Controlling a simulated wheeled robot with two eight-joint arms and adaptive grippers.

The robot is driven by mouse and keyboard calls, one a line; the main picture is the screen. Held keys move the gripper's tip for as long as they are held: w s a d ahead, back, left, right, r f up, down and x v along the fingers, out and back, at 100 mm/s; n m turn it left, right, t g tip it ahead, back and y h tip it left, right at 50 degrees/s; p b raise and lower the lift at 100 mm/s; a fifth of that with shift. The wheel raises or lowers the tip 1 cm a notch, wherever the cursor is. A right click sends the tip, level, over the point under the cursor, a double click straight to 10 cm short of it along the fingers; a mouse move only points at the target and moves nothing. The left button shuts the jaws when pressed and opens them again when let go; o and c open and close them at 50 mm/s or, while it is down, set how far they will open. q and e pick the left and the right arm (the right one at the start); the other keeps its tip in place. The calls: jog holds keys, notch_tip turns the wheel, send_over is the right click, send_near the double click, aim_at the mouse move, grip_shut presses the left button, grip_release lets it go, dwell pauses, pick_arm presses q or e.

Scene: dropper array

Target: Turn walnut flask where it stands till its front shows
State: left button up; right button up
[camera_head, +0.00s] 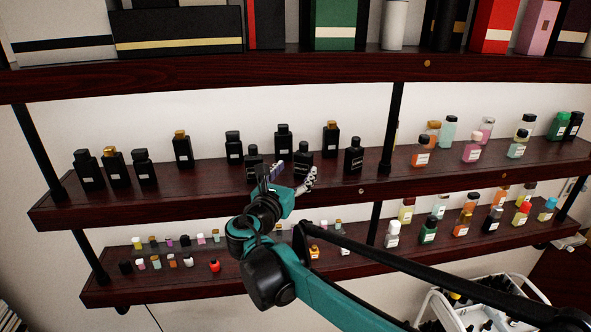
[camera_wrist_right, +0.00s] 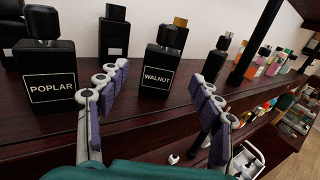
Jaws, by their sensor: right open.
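The walnut flask (camera_wrist_right: 158,68) is a black bottle with a dark cap, standing upright on the middle shelf. Its WALNUT label faces the wrist camera, slightly angled. It also shows in the head view (camera_head: 302,152), just behind my right gripper. My right gripper (camera_head: 294,176) is open and empty, in front of the shelf's flasks. In the wrist view its two purple-padded fingers (camera_wrist_right: 158,84) spread either side of the walnut flask, which stands beyond the tips. I cannot tell the exact gap. My left gripper is not in view.
A poplar flask (camera_wrist_right: 47,68) stands left of the walnut flask. Dark bottles stand behind it, one gold-capped (camera_head: 331,140), and another flask (camera_head: 354,157) stands to its right. A black post (camera_head: 392,125) rises farther right. The shelf's front strip is bare.

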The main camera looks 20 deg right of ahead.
aim_at(304, 165)
jog(key=x, duration=0.7)
jog(key=shift+f+p, duration=0.35)
jog(key=shift+f, duration=0.05)
jog(key=shift+s+a+r, duration=0.25)
jog(key=shift+s+a, duration=0.05)
jog(key=shift+s, duration=0.05)
jog(key=shift+w+d+f, duration=0.2)
jog(key=shift+w+d, duration=0.05)
jog(key=c, duration=1.5)
jog(key=shift+s+a+r+n+t+y, duration=0.1)
jog(key=shift+s+r+n+t+y, duration=0.05)
jog(key=shift+n+t+y, duration=0.5)
jog(key=n+t+y, duration=0.1)
jog(key=y, duration=0.1)
jog(key=n+t+y, duration=0.1)
jog(key=n+y, duration=0.1)
jog(key=shift+d+t+y+p, duration=0.25)
jog(key=shift+p, duration=0.15)
jog(key=shift+a+n+t+y, duration=0.25)
jog(key=shift+n+t+y, duration=0.15)
jog(key=shift+n+y, duration=0.65)
jog(key=shift+w, duration=0.25)
jog(key=shift+a, duration=0.1)
